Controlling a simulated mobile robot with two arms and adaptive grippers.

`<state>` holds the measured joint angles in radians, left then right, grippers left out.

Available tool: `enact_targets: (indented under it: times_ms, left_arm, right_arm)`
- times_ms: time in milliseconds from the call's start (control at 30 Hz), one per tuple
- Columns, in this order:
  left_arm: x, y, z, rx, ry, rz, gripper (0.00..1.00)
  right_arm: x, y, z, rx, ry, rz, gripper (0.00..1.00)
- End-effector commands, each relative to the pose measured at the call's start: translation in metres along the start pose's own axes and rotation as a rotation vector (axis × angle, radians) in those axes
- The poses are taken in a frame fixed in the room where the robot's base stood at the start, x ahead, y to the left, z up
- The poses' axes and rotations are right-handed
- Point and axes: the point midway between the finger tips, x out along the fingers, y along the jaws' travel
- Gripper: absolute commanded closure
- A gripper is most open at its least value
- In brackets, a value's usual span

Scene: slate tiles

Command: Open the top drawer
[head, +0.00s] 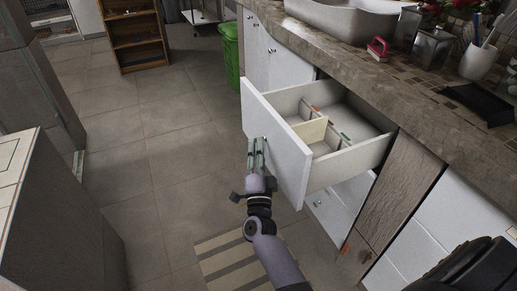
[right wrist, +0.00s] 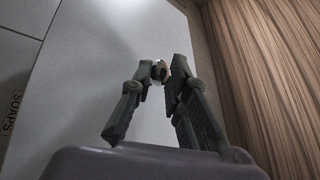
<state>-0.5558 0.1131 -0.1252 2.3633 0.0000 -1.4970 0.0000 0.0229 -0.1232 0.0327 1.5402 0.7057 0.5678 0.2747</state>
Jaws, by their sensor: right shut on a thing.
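The top drawer (head: 278,142) stands pulled well out from the cabinet under the counter. Its white front faces left, and its inside shows dividers and a few small coloured items. My right gripper (head: 257,150) is at the drawer front. In the right wrist view, the fingers of my right gripper (right wrist: 161,75) are closed around a small round knob (right wrist: 160,70) on the white drawer front (right wrist: 90,75). The fingers mostly cover the knob. My left gripper is not in view.
A stone counter (head: 430,115) with a sink (head: 345,18) runs above the drawer. A lower drawer (head: 330,215) is beneath it. A green bin (head: 229,55) and a wooden shelf (head: 135,38) stand farther back. A striped mat (head: 225,262) lies on the tiled floor, which is clear at left.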

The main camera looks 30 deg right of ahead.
Motion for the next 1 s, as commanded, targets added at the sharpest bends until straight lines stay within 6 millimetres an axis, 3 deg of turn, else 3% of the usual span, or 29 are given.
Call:
enact_targets:
  times_ms: [167, 567, 1000]
  left_arm:
    - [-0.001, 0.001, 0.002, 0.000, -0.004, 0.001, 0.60]
    - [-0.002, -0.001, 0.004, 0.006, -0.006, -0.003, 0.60]
    - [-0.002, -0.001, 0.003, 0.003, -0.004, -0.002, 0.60]
  right_arm:
    - [-0.001, 0.001, 0.000, 0.002, 0.000, 0.003, 0.76]
    - [-0.010, 0.001, 0.000, 0.000, 0.000, 0.002, 0.76]
    - [-0.096, 0.001, 0.000, 0.000, -0.002, 0.004, 0.76]
